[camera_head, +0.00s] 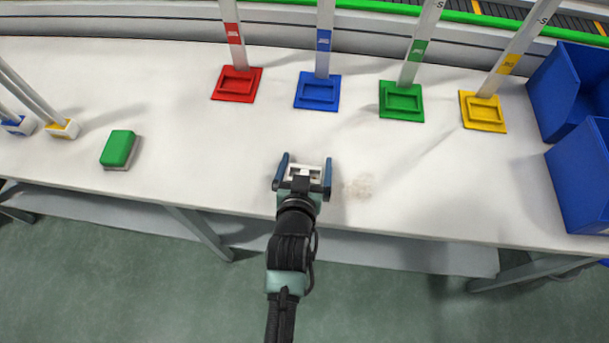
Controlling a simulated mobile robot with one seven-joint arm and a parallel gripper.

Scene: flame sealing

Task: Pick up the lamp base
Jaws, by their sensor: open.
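No object is plainly marked as the lamp base. Four-sided coloured bases stand in a row on the white table: red (237,84), blue (317,92), green (401,101) and yellow (483,112), each with a pale upright post that runs out of the top of the view. At the far left, two white posts end in small white feet, one with blue (18,126) and one with yellow (63,129). My gripper (306,166) is open and empty over the table's front part, nearer the viewer than the blue base and apart from everything.
A green and grey block (119,149) lies on the left of the table (200,165). A brownish smudge (359,186) is right of my gripper. Blue bins (585,165) stand at the right edge. A conveyor with a green rail (465,17) runs behind. The table's middle is clear.

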